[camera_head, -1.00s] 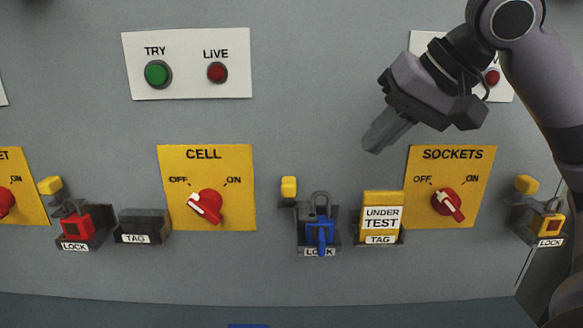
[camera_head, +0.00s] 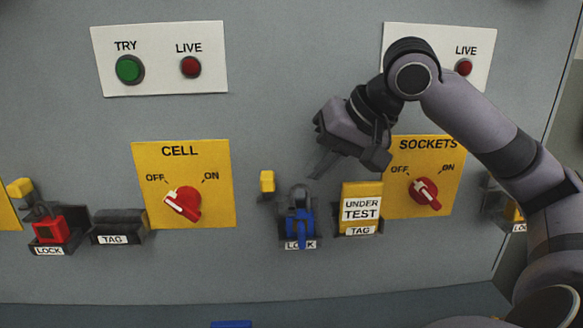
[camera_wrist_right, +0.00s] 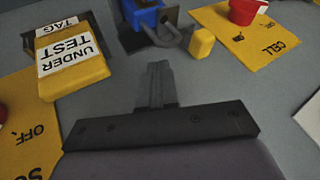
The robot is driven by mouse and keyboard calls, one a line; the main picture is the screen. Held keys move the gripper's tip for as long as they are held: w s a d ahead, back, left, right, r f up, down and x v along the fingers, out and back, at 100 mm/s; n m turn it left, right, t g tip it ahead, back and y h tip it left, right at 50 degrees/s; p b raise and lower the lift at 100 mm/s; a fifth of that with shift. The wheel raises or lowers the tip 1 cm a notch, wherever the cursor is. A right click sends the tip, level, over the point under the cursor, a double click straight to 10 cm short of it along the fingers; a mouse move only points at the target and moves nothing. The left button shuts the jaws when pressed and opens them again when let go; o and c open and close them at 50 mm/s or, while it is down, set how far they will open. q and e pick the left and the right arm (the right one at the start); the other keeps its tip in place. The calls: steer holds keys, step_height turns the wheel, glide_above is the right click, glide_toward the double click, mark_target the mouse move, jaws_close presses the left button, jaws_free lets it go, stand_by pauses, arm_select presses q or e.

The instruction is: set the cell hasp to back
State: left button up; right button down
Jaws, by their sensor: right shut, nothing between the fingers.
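The cell hasp is a small yellow block (camera_head: 267,182) on the wall, just right of the yellow CELL plate (camera_head: 218,214). It also shows in the wrist view (camera_wrist_right: 201,42), beside the grey shackle of the blue padlock. My right gripper (camera_head: 318,174) is shut and empty, right of the hasp and apart from it, above the padlock and the tag. Its closed fingers (camera_wrist_right: 156,70) point toward the padlock and hasp in the wrist view. The red CELL switch (camera_head: 183,203) has its white mark slanting up-left toward OFF. My left gripper is not in view.
The blue padlock (camera_head: 301,222) sits in a LOCK holder below the hasp. The UNDER TEST tag (camera_head: 361,204) stands right of it. The SOCKETS switch (camera_head: 424,193) is partly near my arm. A red padlock (camera_head: 47,230) is at left. The wall above the hasp is clear.

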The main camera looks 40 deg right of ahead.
mark_target(292, 203)
steer(key=w+a+p, duration=0.1)
steer(key=p, duration=0.1)
steer(key=shift+w+a+p, duration=0.3)
steer(key=shift+w+p, duration=0.05)
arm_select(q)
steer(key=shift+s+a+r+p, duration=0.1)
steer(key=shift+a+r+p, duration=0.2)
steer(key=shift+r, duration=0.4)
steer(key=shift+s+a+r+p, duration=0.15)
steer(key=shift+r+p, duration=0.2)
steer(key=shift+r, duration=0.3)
arm_select(e)
steer(key=shift+w+a+f, duration=0.35)
steer(key=shift+w+a, duration=0.35)
steer(key=shift+a, duration=0.1)
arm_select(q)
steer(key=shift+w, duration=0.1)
